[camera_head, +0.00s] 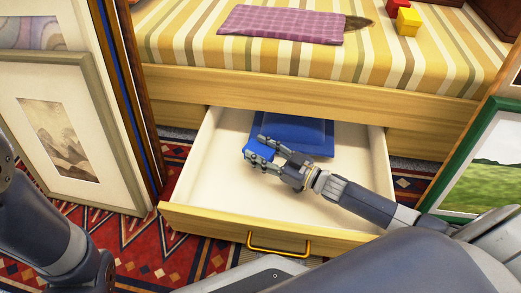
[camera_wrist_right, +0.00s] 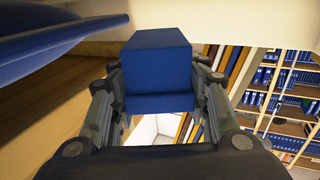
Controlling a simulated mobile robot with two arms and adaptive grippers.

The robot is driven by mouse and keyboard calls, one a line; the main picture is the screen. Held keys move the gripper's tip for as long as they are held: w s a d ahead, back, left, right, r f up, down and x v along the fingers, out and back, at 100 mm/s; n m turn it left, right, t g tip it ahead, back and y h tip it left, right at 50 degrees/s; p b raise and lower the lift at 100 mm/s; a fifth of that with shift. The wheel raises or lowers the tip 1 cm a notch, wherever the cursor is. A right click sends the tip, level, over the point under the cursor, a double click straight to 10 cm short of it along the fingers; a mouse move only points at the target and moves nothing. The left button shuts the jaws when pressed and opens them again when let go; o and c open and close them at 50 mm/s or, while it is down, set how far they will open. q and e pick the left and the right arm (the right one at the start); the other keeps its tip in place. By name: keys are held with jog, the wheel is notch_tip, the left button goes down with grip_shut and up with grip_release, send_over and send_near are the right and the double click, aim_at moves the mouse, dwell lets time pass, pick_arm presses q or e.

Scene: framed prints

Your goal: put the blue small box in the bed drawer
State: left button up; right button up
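The bed drawer (camera_head: 205,170) is pulled open under the bed, with a gold handle on its front. My right gripper (camera_head: 256,148) reaches over the drawer from the right. It is shut on the blue small box (camera_head: 262,150), near the left part of the drawer. In the right wrist view the blue small box (camera_wrist_right: 157,70) sits between the two fingers (camera_wrist_right: 158,85). I cannot tell whether the box touches the drawer floor. My left arm shows at the left edge of the head view, but its gripper is out of view.
A flat blue item (camera_head: 310,137) lies at the back of the drawer, close to the box. Framed prints (camera_head: 62,135) lean at the left, and a green-framed print (camera_head: 478,180) stands at the right. A purple cushion (camera_head: 282,24) and a yellow block (camera_head: 408,21) lie on the bed.

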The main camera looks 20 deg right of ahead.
jog(key=o, duration=0.4)
jog(key=shift+r, duration=0.1)
jog(key=shift+r, duration=0.3)
jog(key=p+v, duration=0.5)
jog(key=v, duration=0.2)
jog(key=shift+s+d+r, duration=0.2)
jog(key=shift+r, duration=0.05)
